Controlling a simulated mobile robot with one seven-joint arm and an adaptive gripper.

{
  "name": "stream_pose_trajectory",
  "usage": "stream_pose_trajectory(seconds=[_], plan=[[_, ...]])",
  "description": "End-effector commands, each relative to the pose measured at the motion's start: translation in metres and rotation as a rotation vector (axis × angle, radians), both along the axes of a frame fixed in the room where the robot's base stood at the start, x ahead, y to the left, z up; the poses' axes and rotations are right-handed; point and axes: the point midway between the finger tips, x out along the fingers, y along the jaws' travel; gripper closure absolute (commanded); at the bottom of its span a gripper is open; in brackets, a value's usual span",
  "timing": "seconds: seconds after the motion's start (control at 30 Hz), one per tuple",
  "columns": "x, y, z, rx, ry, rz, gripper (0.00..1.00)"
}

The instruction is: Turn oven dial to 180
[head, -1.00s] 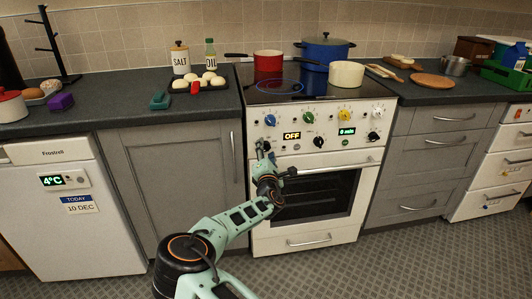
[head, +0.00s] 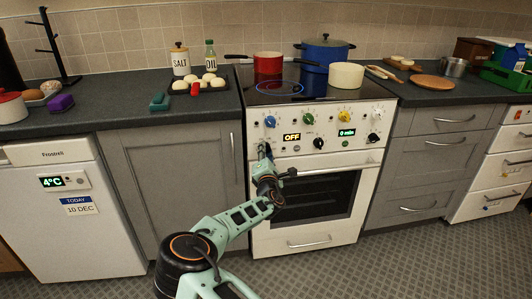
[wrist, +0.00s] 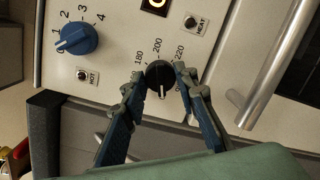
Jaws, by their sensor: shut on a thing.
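The oven dial (wrist: 159,80) is a round black knob in the middle of the wrist view, with 180, 200 and 220 printed along its upper side. Its white pointer line faces down in that picture, away from those numbers. My gripper (wrist: 160,74) has one finger on each side of the dial and is shut on it. In the head view my gripper (head: 263,153) is at the left of the oven's (head: 335,233) control panel and largely hides the dial. The oven display (head: 292,137) reads OFF.
A blue hob knob (wrist: 76,38) sits near the dial, and more coloured knobs line the panel. The oven door handle (wrist: 277,68) sticks out nearby. A red pot (head: 268,66), a blue pot (head: 325,52) and a cream pot (head: 346,75) stand on the hob.

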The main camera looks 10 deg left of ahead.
Motion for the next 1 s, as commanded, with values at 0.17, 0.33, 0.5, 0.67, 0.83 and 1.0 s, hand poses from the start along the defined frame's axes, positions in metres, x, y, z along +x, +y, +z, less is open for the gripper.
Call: stream_pose_trajectory(seconds=[0.17, 0.33, 0.5, 0.67, 0.83, 1.0], plan=[[0.0001, 0.0, 0.0006, 0.07, 0.02, 0.0, 0.97], [0.0003, -0.0002, 0.0012, 0.188, 0.053, -0.001, 0.97], [0.0006, -0.0005, 0.0019, 0.338, 0.095, 0.0, 0.97], [0.0005, -0.0008, 0.002, 0.485, 0.137, 0.0, 0.97], [0.0007, -0.0015, 0.002, 0.64, 0.182, 0.0, 0.97], [0.0009, -0.0016, 0.002, 0.796, 0.226, 0.001, 0.97]])
